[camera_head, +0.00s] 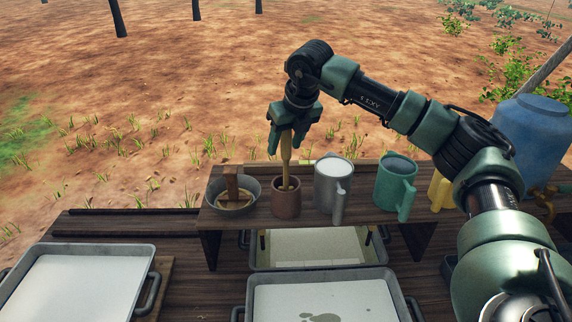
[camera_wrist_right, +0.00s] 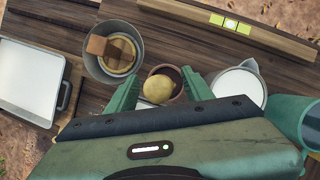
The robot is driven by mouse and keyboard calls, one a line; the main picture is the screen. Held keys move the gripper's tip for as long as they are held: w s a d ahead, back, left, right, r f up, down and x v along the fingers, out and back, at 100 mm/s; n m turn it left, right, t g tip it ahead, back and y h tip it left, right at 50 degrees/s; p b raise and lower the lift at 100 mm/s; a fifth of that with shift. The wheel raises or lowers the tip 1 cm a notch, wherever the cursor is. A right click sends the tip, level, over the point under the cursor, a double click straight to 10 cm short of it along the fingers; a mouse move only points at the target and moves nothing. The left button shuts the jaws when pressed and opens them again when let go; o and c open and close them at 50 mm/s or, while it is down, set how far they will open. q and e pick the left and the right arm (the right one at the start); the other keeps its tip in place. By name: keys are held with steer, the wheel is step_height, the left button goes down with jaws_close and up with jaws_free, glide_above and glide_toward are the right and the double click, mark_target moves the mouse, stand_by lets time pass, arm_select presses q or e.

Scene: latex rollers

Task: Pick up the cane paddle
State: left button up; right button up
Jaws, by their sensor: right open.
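The cane paddle (camera_head: 286,153) stands upright in a small brown clay pot (camera_head: 286,203) on the raised wooden shelf. In the right wrist view its round top end (camera_wrist_right: 157,90) shows between the fingers, above the pot. My right gripper (camera_head: 286,138) is above the pot with its fingers on either side of the paddle's upper end. In the right wrist view the right gripper (camera_wrist_right: 160,92) is open, with gaps between the fingers and the paddle. The paddle's lower end is hidden inside the pot. My left gripper is not in view.
A grey bowl with a wooden block (camera_head: 231,184) stands left of the pot. A grey jug (camera_head: 325,200), a green mug (camera_head: 391,191) and a yellow cup (camera_head: 434,188) stand to the right. White-filled trays (camera_head: 150,285) lie lower. A blue barrel (camera_head: 540,130) is at far right.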

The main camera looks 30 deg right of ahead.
steer(key=shift+x, duration=1.4)
steer(key=shift+d+r, duration=0.1)
jaws_close()
steer(key=shift+r, duration=0.15)
